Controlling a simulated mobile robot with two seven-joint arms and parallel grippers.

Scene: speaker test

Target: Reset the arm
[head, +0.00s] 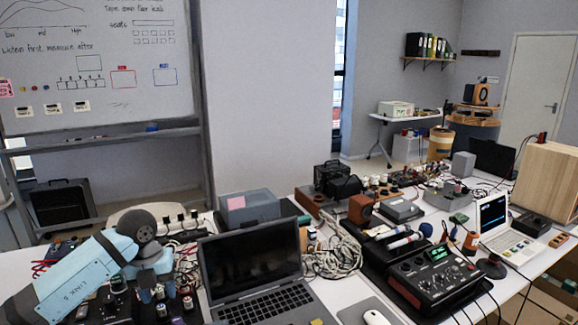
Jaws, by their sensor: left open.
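My left arm, light blue with a dark wrist joint, comes in from the lower left. My left gripper (157,288) hangs from it with its fingers pointing down over the crowded left end of the table, left of the open laptop (252,262). Its fingers are apart and I see nothing held between them. Small knobs and parts lie close around and below the fingertips; whether they touch is hard to tell. My right gripper is not in view.
The table is crowded. A black mixer (432,275), coiled cables (335,252), a grey-blue box (249,207), a small white laptop (508,232) and a wooden speaker cabinet (546,180) stand to the right. A whiteboard (95,65) stands behind. A mouse (376,317) lies at the front.

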